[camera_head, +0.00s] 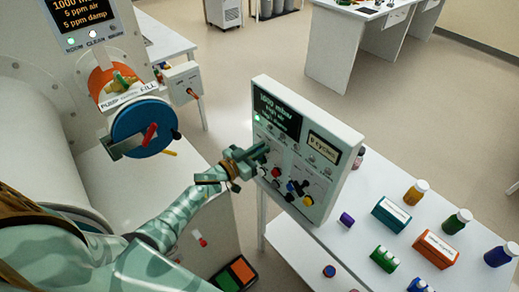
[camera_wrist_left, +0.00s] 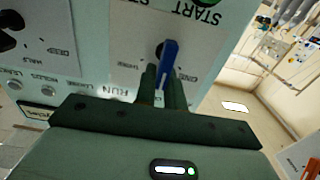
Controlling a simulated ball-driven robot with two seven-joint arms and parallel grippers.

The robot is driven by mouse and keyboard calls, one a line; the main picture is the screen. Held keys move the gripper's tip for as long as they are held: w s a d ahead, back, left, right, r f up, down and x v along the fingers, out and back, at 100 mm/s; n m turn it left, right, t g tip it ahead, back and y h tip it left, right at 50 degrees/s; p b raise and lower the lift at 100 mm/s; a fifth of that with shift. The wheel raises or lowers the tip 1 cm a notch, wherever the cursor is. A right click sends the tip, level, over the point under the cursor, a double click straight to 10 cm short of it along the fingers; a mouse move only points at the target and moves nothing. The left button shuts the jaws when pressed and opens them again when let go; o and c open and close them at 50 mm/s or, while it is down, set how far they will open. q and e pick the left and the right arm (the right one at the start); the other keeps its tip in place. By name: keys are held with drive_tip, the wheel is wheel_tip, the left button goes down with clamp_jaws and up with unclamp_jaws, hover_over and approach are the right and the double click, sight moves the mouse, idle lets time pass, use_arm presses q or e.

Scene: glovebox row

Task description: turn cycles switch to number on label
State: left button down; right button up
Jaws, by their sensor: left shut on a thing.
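The control panel (camera_head: 341,182) is a white tilted box on the bench. It carries a dark readout (camera_head: 277,113), and a framed cycles label (camera_head: 323,147) whose number is too small to read surely. My left gripper (camera_head: 256,156) is at the left part of the panel face. In the left wrist view the gripper (camera_wrist_left: 164,92) is shut on a blue switch handle (camera_wrist_left: 169,58), which stands on a round dark base between small printed words. The words appear upside down and are hard to read. My right gripper is not in view.
Red, blue and black knobs sit low on the panel. A blue round door (camera_head: 142,128) of the glovebox is at the left. Several bottles and an orange box (camera_head: 435,250) stand on the white bench to the right.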

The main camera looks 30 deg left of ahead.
use_arm(q)
drive_tip(key=shift+s+d+f+m+b, duration=0.1)
drive_tip(key=shift+d+m+b, duration=0.1)
drive_tip(key=shift+m, duration=0.7)
drive_tip(key=shift+s+d+f+m+b, duration=0.15)
drive_tip(key=shift+m+b, duration=0.1)
drive_tip(key=shift+m, duration=0.65)
drive_tip(key=shift+d+r+m+b, duration=0.1)
drive_tip(key=shift+d+m+b, duration=0.1)
drive_tip(key=shift+m, duration=0.7)
drive_tip(key=c, duration=1.5)
unclamp_jaws()
drive_tip(key=shift+a, duration=0.1)
